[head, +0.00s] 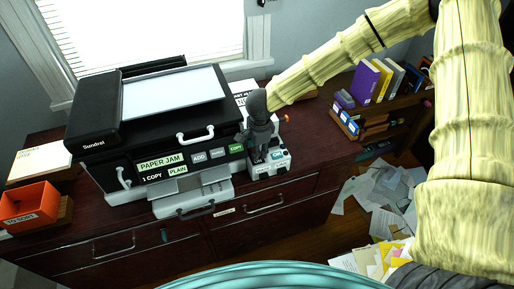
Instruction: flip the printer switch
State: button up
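The printer (160,118) stands on a dark wooden cabinet, black and white, with "PAPER JAM" and "1 COPY PLAIN" on its front labels. At its right side is a small white unit (272,170) with small labels and controls on its top; it looks like the place of the switch. My gripper (263,157) points down over this unit, close to or touching its top. It covers part of the unit, so the switch itself cannot be made out. The fingers are dark and small here, and I cannot tell whether they are open or shut.
An orange bin (30,207) sits at the cabinet's left end, near a paper stack (40,160). A printer handle (195,134) sticks out beside my gripper. A shelf with books (385,82) stands at the right. Loose papers (375,190) cover the floor there.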

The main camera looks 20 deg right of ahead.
jog(key=shift+r+p, duration=0.15)
jog(key=shift+p, duration=0.2)
jog(key=shift+r+g+p, duration=0.1)
jog(key=shift+g+p, duration=0.2)
jog(key=shift+p, duration=0.6)
jog(key=shift+w+p, duration=0.1)
jog(key=shift+p, duration=0.3)
jog(key=shift+g+p, duration=0.3)
jog(key=shift+p, duration=0.55)
jog(key=shift+f, duration=0.2)
jog(key=o, duration=1)
jog(key=r, duration=1.2)
jog(key=shift+s, duration=0.25)
